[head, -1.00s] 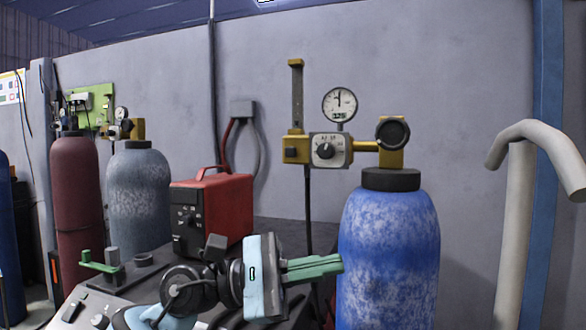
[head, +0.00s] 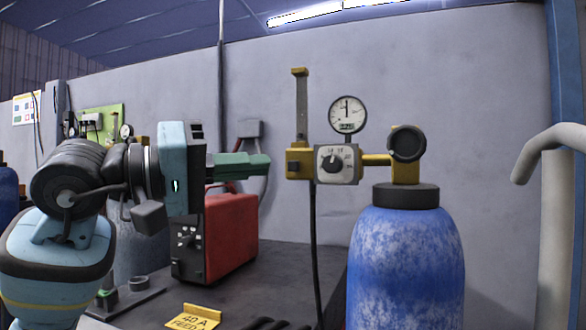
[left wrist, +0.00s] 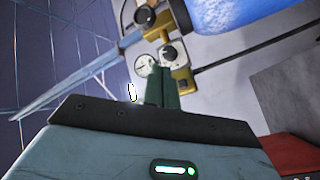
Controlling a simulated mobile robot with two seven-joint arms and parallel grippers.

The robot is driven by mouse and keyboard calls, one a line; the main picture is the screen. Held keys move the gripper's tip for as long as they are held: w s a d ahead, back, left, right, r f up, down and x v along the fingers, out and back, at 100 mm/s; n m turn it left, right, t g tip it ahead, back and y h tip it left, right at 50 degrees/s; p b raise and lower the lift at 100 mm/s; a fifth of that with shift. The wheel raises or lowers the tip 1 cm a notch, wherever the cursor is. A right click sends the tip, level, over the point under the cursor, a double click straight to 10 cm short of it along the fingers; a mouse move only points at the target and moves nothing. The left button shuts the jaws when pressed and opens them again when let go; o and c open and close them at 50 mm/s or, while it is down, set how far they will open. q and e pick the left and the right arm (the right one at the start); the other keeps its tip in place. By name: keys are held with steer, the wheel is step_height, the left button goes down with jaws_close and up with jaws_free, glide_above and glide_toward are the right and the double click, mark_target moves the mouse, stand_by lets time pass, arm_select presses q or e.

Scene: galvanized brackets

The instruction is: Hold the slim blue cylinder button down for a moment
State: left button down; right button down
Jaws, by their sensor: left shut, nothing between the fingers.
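The large blue cylinder (head: 405,270) stands at the right, with a dark collar and a yellow valve assembly on top. The assembly carries a round gauge (head: 347,114), a plate with a black dial (head: 337,164) and a yellow block (head: 299,163) at its left end. A small darker square (head: 293,166) on that block may be the button; I cannot be sure. My left gripper (head: 267,164) is shut and empty, its green fingers pointing right at the block's height, seemingly apart from it. In the left wrist view, the fingers (left wrist: 162,70) partly cover the assembly; the dial (left wrist: 173,52) shows beyond.
A red machine (head: 230,235) sits on the dark bench below my gripper. A yellow label (head: 193,318) lies at the bench front. A vertical toothed bar (head: 300,105) rises from the block. A pale bent pipe (head: 555,160) stands at the far right. Plain wall lies behind.

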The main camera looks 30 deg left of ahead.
steer(key=shift+s, duration=0.2)
arm_select(q)
steer(key=shift+w, duration=0.15)
arm_select(e)
steer(key=shift+s, duration=0.1)
arm_select(q)
glide_toward(294, 166)
steer(key=shift+w+d, duration=2)
steer(key=shift+d, duration=0.4)
steer(key=shift+r, duration=0.4)
arm_select(e)
steer(key=shift+w+r, duration=0.25)
steer(key=shift+w, duration=0.25)
steer(key=shift+s, duration=0.25)
steer(key=shift+s+f, duration=0.1)
steer(key=shift+s, duration=0.15)
steer(key=shift+w, duration=0.5)
arm_select(q)
steer(key=shift+p, duration=0.3)
arm_select(e)
steer(key=shift+s, duration=0.45)
